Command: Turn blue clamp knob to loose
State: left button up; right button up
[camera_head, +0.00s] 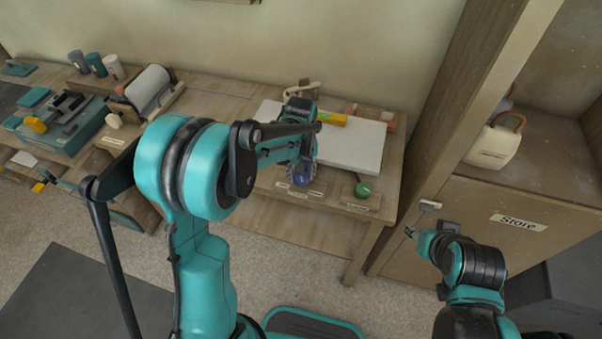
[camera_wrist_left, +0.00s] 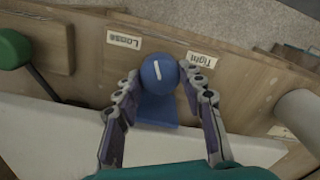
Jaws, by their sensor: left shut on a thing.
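The blue clamp knob (camera_head: 303,179) is at the front edge of the wooden bench, partly hidden by my left gripper (camera_head: 303,162). In the left wrist view the round blue knob (camera_wrist_left: 153,76) sits between the two fingers of my left gripper (camera_wrist_left: 160,98), which is shut on it. A short white line on the knob points roughly up and down in that view, between the "Loose" label (camera_wrist_left: 124,40) and the "Tight" label (camera_wrist_left: 202,59). My right gripper (camera_head: 411,233) is low at the right, apart from the knob; its jaw state is unclear.
A green-ended lever (camera_head: 363,190) stands right of the knob. A white slab (camera_head: 352,148) lies on the bench (camera_head: 290,222) behind. A cabinet labelled "Store" (camera_head: 519,222) stands at the right. A teal toolbox (camera_head: 62,130) is at the left. Open floor lies in front.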

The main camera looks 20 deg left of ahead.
pick_arm(q)
jog(key=shift+n, duration=1.7)
